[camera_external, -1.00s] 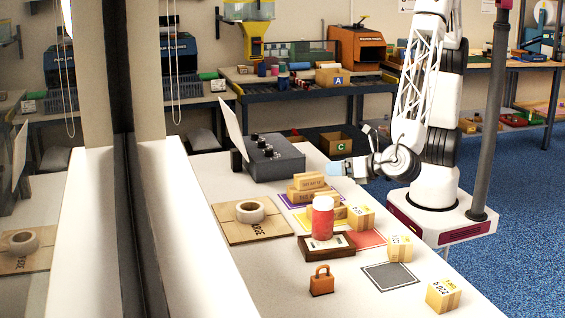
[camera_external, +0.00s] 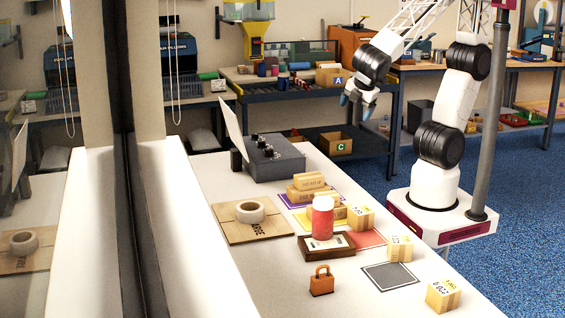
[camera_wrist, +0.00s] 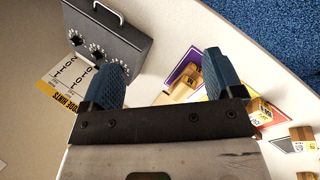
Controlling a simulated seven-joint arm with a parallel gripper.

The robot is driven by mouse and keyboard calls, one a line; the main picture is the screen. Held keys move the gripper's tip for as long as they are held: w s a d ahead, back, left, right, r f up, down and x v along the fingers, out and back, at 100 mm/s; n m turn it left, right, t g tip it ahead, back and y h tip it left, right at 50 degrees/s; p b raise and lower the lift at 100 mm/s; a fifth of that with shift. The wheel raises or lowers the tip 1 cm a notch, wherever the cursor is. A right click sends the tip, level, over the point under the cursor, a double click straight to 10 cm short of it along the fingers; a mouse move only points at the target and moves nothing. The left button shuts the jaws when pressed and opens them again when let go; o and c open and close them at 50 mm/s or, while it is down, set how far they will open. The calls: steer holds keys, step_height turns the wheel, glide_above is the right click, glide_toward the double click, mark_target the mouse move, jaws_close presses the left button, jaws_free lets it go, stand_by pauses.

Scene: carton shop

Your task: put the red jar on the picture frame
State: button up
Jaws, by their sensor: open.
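The red jar (camera_external: 322,219) has a white lid and stands upright. In the external view its base overlaps the back part of the dark-rimmed picture frame (camera_external: 342,247) and appears to rest on it. The frame lies flat on the white table. My gripper (camera_external: 357,103) is raised well above and behind the table's far right side, away from the jar. In the wrist view my gripper (camera_wrist: 160,82) has its two blue fingers wide apart with nothing between them. I cannot make out the jar or the frame in the wrist view.
Small cartons (camera_external: 360,217) stand right of the jar, and stacked cartons (camera_external: 307,187) stand behind it. A tape roll (camera_external: 250,211) lies on a flat carton to the left. An orange bag-shaped object (camera_external: 321,281) stands in front. A grey control box (camera_external: 270,158) is at the back.

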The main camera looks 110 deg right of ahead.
steer(key=s+d+r+m+t+y, duration=0.2)
steer(key=s+r+m+y, duration=0.2)
steer(key=s+m, duration=0.3)
steer(key=shift+s+y, duration=0.25)
steer(key=shift+y, duration=0.25)
stand_by(1.0)
